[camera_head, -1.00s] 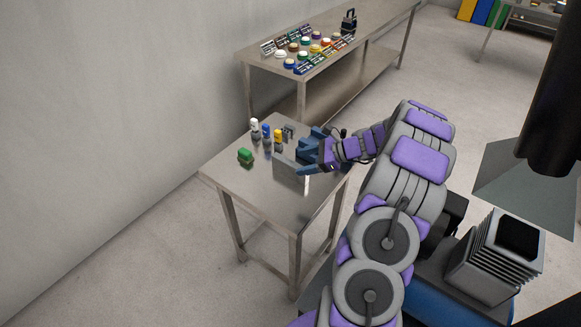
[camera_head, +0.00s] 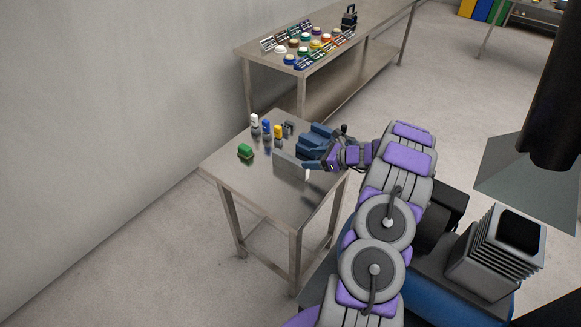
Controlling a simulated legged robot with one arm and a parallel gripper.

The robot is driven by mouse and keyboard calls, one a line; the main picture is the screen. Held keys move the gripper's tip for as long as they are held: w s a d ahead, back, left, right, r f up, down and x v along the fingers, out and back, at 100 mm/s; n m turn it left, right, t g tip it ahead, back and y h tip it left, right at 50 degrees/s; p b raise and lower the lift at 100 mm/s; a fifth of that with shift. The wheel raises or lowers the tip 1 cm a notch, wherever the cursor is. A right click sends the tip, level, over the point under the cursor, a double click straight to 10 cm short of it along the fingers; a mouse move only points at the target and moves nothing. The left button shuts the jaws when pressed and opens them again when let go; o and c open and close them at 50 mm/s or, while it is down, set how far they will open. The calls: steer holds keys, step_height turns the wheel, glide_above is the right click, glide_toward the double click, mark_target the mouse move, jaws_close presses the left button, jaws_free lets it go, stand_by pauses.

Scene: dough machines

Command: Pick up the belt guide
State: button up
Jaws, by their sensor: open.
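A flat grey plate (camera_head: 288,166) stands on its edge on the small steel table (camera_head: 238,187); it may be the belt guide. A small grey bracket-like piece (camera_head: 289,127) stands farther back on the same table, so I cannot tell for certain which is the guide. My gripper (camera_head: 306,153) has dark blue jaws and is open, reaching in from the right. Its jaws are close to the right end of the plate, and the near jaw overlaps it in view. I cannot tell whether they touch.
A green block (camera_head: 245,151) lies at the table's left. The table's front is clear. A longer steel table (camera_head: 340,45) with many coloured items is behind.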

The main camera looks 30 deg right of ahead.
mark_target(293, 159)
steer(key=x, duration=0.3)
steer(key=shift+w, duration=0.1)
steer(key=shift+a+b+x, duration=0.2)
steer(key=shift+b+x, duration=0.8)
steer(key=shift+x, duration=1.7)
steer(key=shift+r, duration=0.15)
steer(key=shift+c, duration=0.2)
jaws_close()
